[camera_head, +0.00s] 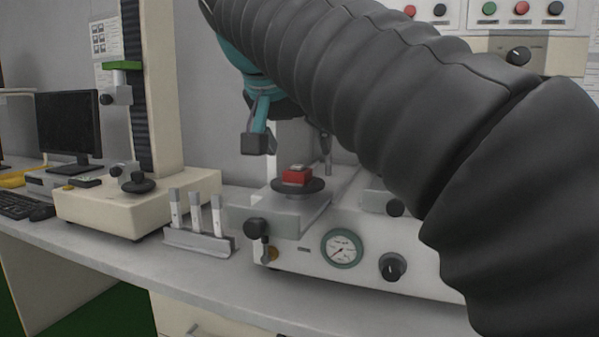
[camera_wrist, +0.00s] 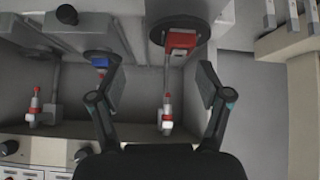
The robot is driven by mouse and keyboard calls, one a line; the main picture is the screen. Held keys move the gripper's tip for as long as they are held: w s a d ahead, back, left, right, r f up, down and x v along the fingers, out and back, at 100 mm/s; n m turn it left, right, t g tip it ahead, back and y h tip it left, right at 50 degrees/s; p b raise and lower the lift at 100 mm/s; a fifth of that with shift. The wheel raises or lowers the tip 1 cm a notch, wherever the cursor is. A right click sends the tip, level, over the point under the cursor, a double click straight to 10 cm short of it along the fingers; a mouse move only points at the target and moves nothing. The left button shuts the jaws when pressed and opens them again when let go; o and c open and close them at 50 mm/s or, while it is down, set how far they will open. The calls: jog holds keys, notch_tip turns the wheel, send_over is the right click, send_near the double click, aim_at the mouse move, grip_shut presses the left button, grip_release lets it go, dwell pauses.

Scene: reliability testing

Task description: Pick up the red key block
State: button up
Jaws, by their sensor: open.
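The red key block (camera_head: 297,177) sits on a dark round plate (camera_head: 313,187) on top of the test machine in the head view. In the wrist view the red key block (camera_wrist: 181,41) is near the top, on the dark disc (camera_wrist: 160,32), beyond the fingertips. My gripper (camera_wrist: 160,72) is open and empty, its two fingers spread apart. In the head view my gripper (camera_head: 255,143) hangs above and left of the block, apart from it; part of it is hidden behind my arm.
A blue block (camera_wrist: 100,62) lies left of the red one in the wrist view. A white rack of tubes (camera_head: 198,240), a cream column stand (camera_head: 140,205) and a monitor (camera_head: 69,128) stand to the left. A pressure gauge (camera_head: 342,248) fronts the machine.

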aim_at(296, 166)
jog(key=a+r+m, duration=0.1)
jog(key=a+r, duration=0.2)
jog(key=shift+t, duration=0.3)
jog(key=x, duration=0.6)
jog(key=b+x, duration=0.1)
jog(key=x, duration=0.6)
jog(key=shift+w+a+r, duration=0.1)
jog(key=shift+w, duration=0.25)
jog(key=c, duration=1.3)
jog(key=shift+r, duration=0.1)
jog(key=shift+r, duration=0.4)
jog(key=r, duration=0.2)
jog(key=r+p, duration=0.1)
jog(key=r, duration=0.1)
jog(key=shift+d, duration=0.4)
jog(key=d+r, duration=0.2)
jog(key=d, duration=0.1)
jog(key=d+r, duration=0.2)
jog(key=d, duration=0.2)
jog(key=d+r, duration=0.2)
jog(key=d, duration=0.2)
jog(key=shift+w, duration=0.2)
